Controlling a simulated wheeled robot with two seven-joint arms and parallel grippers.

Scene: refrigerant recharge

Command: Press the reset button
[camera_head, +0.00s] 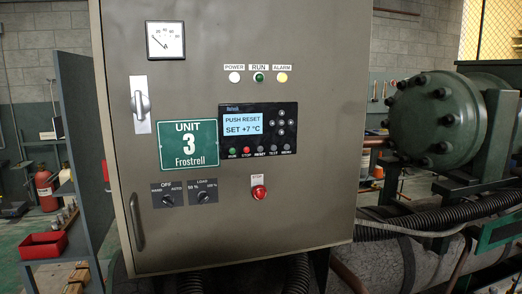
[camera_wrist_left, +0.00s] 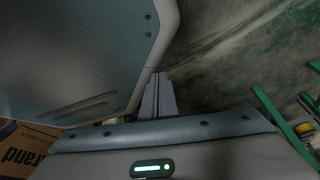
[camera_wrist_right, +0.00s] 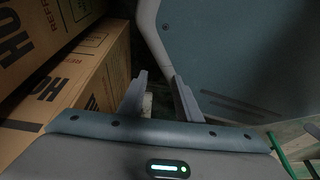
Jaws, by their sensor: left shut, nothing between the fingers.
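The reset button (camera_head: 259,149) is a small dark button, third in the row under the controller display on the grey cabinet door. Its label reads RESET. The controller display (camera_head: 242,124) reads "PUSH RESET" and "SET +7 °C". Neither gripper shows in the head view, so nothing of mine is seen near the button. In the left wrist view my left gripper (camera_wrist_left: 158,78) has its fingers together, with nothing between them. In the right wrist view my right gripper (camera_wrist_right: 159,80) has its fingers apart and nothing between them.
On the cabinet door (camera_head: 215,235) are a red stop button (camera_head: 258,193), two rotary switches, a green "UNIT 3" sign (camera_head: 188,145) and a gauge. A green compressor (camera_head: 425,115) and black hoses stand to the right. Cardboard boxes (camera_wrist_right: 75,85) lie beside my right gripper.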

